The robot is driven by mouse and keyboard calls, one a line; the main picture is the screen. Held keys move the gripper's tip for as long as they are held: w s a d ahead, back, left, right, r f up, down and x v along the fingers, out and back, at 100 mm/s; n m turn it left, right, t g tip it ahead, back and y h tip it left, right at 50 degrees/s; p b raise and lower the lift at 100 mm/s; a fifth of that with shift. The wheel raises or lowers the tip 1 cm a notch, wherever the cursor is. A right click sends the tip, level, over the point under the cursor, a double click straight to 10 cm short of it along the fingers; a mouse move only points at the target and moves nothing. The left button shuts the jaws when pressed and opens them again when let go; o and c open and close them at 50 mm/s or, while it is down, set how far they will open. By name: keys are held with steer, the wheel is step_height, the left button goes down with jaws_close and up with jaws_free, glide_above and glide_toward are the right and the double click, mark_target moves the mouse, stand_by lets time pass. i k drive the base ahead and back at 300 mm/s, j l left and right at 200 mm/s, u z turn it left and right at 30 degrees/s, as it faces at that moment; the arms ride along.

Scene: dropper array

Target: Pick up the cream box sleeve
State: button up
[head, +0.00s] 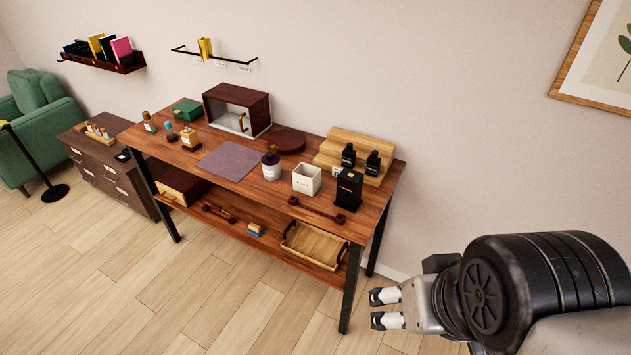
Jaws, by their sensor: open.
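A cream, open-topped square box (306,182), which looks like the cream box sleeve, stands upright on the wooden table (237,190), toward its right end. It has small dark marking on its front face. A black box (347,190) stands just to its right, and a rounded bottle with a dark top (271,164) stands to its left. My gripper (377,308) is at the lower right, in front of and beyond the table's right end. Its two fingers are apart, with nothing between them. It is well away from the cream box.
A stepped wooden stand (347,145) with two black bottles is behind the cream box. A dark bar with rounded ends (316,210) lies in front. A purple mat (229,161) lies left. The lower shelf holds a wooden tray (313,246). Floor in front is clear.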

mark_target(306, 179)
steer(key=i+j, duration=0.25)
steer(key=i, duration=0.15)
steer(key=i+j, duration=0.3)
steer(key=i, duration=0.15)
steer(key=i+j+u, duration=0.1)
steer(key=i+j, duration=0.15)
steer(key=i, duration=0.15)
steer(key=i+j, duration=0.25)
steer(key=i, duration=0.2)
